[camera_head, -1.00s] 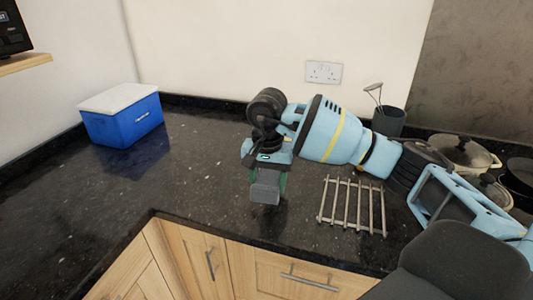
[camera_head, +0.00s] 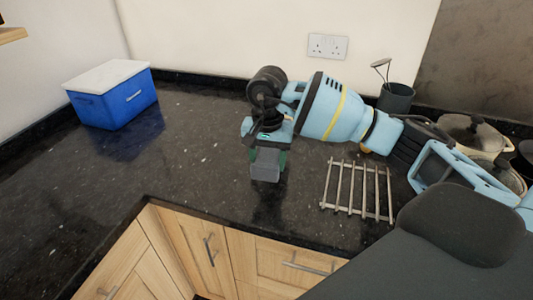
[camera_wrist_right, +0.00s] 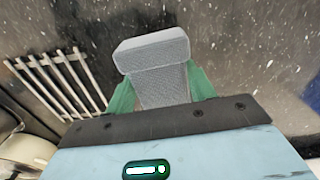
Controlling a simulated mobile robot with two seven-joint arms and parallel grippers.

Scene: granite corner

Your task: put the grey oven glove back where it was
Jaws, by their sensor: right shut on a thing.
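The grey oven glove (camera_head: 265,172) hangs from my right gripper (camera_head: 267,156), which points down above the dark granite worktop. In the right wrist view the glove (camera_wrist_right: 154,60) is a grey folded piece with a textured lower part, held between the two green fingers of the gripper (camera_wrist_right: 160,92). The gripper is shut on it. The glove appears to be above the worktop, to the left of the metal trivet (camera_head: 357,190). My left gripper is not in view.
A blue cool box (camera_head: 118,102) with a white lid stands at the back left. A dark utensil pot (camera_head: 396,98) and lidded pots (camera_head: 468,135) stand on the right. The worktop's front edge (camera_head: 210,214) is close. The left-centre worktop is clear.

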